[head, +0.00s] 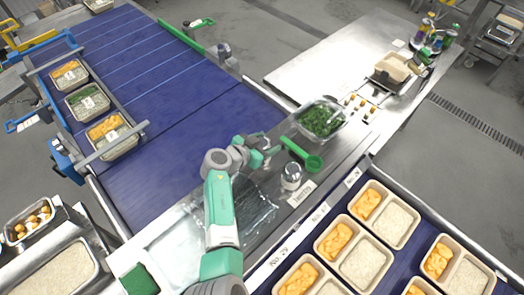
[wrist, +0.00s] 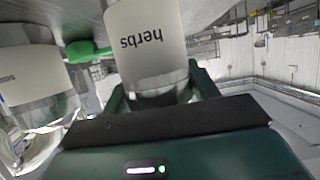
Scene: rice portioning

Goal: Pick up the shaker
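A shaker labelled "herbs" (wrist: 148,40) fills the top middle of the wrist view, its label upside down there and its metal end lowest in the picture. The green fingers of my gripper (wrist: 162,92) lie on either side of it. I cannot tell whether they press on it. A second shaker (wrist: 38,78) with a pale label and clear end is at the left of the wrist view. In the head view, my gripper (head: 264,150) is over the metal counter, and a silver-topped shaker (head: 291,176) stands just to its lower right.
A green scoop (head: 302,155) lies close to the gripper, near a tub of chopped greens (head: 344,115). Trays of rice and orange food (head: 342,213) stand at lower right. A blue conveyor (head: 165,95) lies to the left. Plastic-like film (head: 250,215) covers the counter beside the arm.

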